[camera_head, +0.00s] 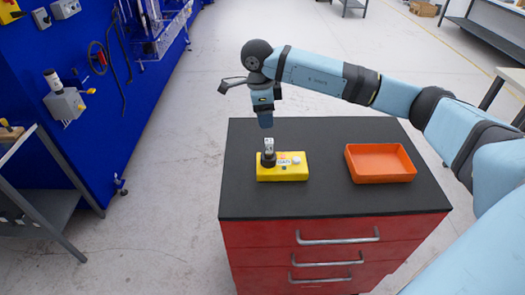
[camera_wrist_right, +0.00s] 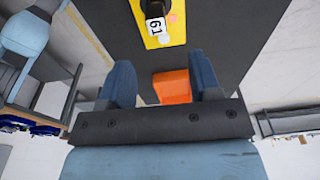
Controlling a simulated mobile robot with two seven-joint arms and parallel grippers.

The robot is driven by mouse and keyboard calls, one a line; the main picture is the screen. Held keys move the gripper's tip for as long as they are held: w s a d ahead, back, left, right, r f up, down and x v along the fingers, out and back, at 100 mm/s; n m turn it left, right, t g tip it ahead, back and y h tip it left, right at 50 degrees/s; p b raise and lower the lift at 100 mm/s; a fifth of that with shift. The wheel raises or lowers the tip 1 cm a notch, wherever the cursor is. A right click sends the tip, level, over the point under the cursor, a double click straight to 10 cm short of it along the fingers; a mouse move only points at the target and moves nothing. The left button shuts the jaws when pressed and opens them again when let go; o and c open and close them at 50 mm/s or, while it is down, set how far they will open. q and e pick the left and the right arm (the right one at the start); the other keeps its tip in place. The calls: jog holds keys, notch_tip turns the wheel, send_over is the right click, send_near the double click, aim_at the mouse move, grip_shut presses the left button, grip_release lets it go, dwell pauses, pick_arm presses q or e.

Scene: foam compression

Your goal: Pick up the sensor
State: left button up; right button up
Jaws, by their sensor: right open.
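The sensor appears to be the small upright piece with a dark round base and pale grey top (camera_head: 268,157). It stands on the left part of a yellow block (camera_head: 296,173), which carries a white label and a pale round knob. In the right wrist view a dark piece (camera_wrist_right: 153,8) shows at the top edge, partly cut off, above the yellow block (camera_wrist_right: 165,41) with its number label. My right gripper (camera_head: 266,124) points down just above the sensor, apparently apart from it. Its two fingers (camera_wrist_right: 163,75) are spread with nothing gripped between them. My left gripper is not in view.
An orange tray (camera_head: 381,178), apparently empty, sits on the right of the black top of a red drawer cabinet (camera_head: 330,202). It also shows between the fingers in the wrist view (camera_wrist_right: 172,87). A blue tool wall (camera_head: 75,130) stands left. The cabinet's front strip is clear.

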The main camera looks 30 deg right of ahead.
aim_at(269, 141)
jog(key=f, duration=0.6)
jog(key=shift+s+d+f+p, duration=0.1)
jog(key=shift+s+d+p, duration=0.2)
jog(key=shift+p, duration=0.1)
jog(key=f, duration=0.1)
jog(key=f+p, duration=0.1)
jog(key=f, duration=0.2)
jog(key=shift+s+d+f+p, duration=0.1)
jog(key=shift+s+p, duration=0.15)
jog(key=shift+p, duration=0.1)
jog(key=shift+f, duration=0.55)
jog(key=c, duration=1)
grip_shut()
jog(key=shift+r, duration=0.1)
